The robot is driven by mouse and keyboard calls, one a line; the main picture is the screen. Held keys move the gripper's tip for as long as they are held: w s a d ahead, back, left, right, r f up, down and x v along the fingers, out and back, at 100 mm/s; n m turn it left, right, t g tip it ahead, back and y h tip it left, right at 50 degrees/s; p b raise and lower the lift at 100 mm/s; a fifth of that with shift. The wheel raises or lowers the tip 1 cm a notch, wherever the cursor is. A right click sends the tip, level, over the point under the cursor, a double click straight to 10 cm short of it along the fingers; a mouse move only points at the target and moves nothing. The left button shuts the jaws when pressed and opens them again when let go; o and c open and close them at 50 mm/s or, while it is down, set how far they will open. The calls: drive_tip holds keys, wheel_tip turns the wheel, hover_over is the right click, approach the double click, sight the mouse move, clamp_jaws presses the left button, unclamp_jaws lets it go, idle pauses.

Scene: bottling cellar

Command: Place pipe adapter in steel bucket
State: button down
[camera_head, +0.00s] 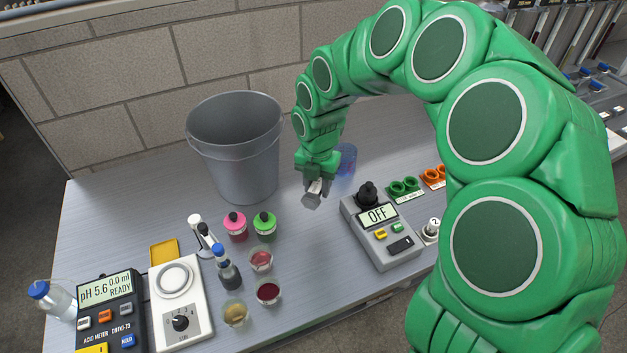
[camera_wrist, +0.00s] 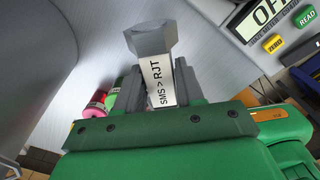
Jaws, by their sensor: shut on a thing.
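The pipe adapter (camera_head: 311,200) is a grey metal piece with a hexagonal end. In the wrist view the adapter (camera_wrist: 152,38) has a white label reading "SMS > RJT". My gripper (camera_head: 316,187) is shut on it, with a jaw on each side of the labelled part in the wrist view (camera_wrist: 158,88). The adapter is low over the bench; whether it touches the surface I cannot tell. The steel bucket (camera_head: 245,172) stands upright to the left of my gripper, its wide mouth open upward. Its grey wall (camera_wrist: 35,60) fills the left of the wrist view.
An instrument reading "OFF" (camera_head: 380,232) sits right of my gripper. A bluish transparent vessel (camera_head: 346,160) stands close behind it. Bare bench lies between gripper and bucket.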

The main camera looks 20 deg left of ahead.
drive_tip(key=s+d+r, duration=0.3)
drive_tip(key=s, duration=0.2)
wheel_tip(320, 180, up, 16)
drive_tip(key=w, duration=0.1)
drive_tip(key=w+a+r+m, duration=0.2)
drive_tip(key=w+a+r, duration=0.1)
drive_tip(key=w+a, duration=0.55)
drive_tip(key=shift+s+a+f+n, duration=0.65)
drive_tip(key=shift+a+f+n, duration=0.55)
drive_tip(key=shift+a, duration=7.25)
wheel_tip(320, 180, down, 30)
drive_tip(key=shift+r, duration=0.25)
drive_tip(key=shift+f, duration=0.15)
drive_tip(key=c, duration=0.7)
unclamp_jaws()
